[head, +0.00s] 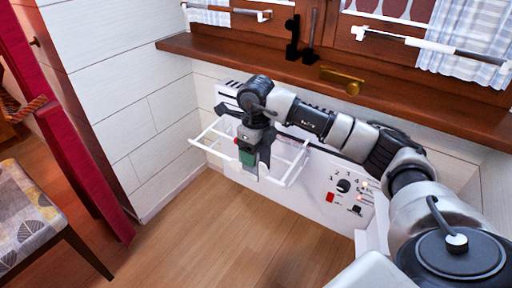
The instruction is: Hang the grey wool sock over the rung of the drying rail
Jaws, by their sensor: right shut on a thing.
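The drying rail (296,167) is a white wire frame that juts out from the front of a white wall heater. My right gripper (257,165) points down at the middle of the rail, close to its bars. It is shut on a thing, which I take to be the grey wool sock. Only a small dark grey patch shows there, and the gripper hides most of it. I cannot tell whether the sock touches a rung. My left gripper is out of view.
The white heater (318,203) has a dial and a red switch. Above it runs a wooden sill (212,52) with a brass object (342,81) and a black item (293,38). A patterned chair (35,220) stands at the left. The wooden floor (200,235) before the rail is clear.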

